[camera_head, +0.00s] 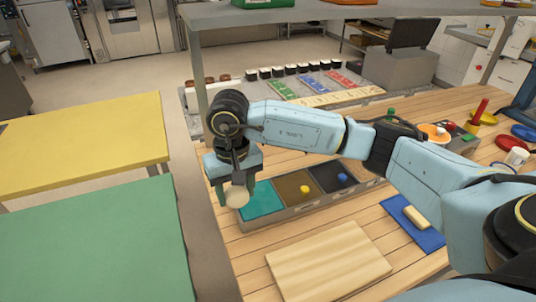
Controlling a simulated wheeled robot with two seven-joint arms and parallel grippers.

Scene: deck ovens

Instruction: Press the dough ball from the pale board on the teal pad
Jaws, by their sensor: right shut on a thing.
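My right gripper (236,192) hangs pointing down at the left end of the long tray, its arm reaching in from the right. It is shut on a round, cream dough ball (237,197), which shows between the fingers. The teal pad (263,203) lies in the left section of the tray, just right of the ball in the picture. Whether the ball touches the pad or is above it, I cannot tell. The pale board (329,262) lies bare on the wooden table in front. My left gripper is not in view.
Right of the teal pad are a brown section with a yellow knob (304,189) and a dark section with a blue knob (342,178). A blue mat (428,236) with a pale block lies at right. Green (95,245) and yellow (90,140) tables stand at left.

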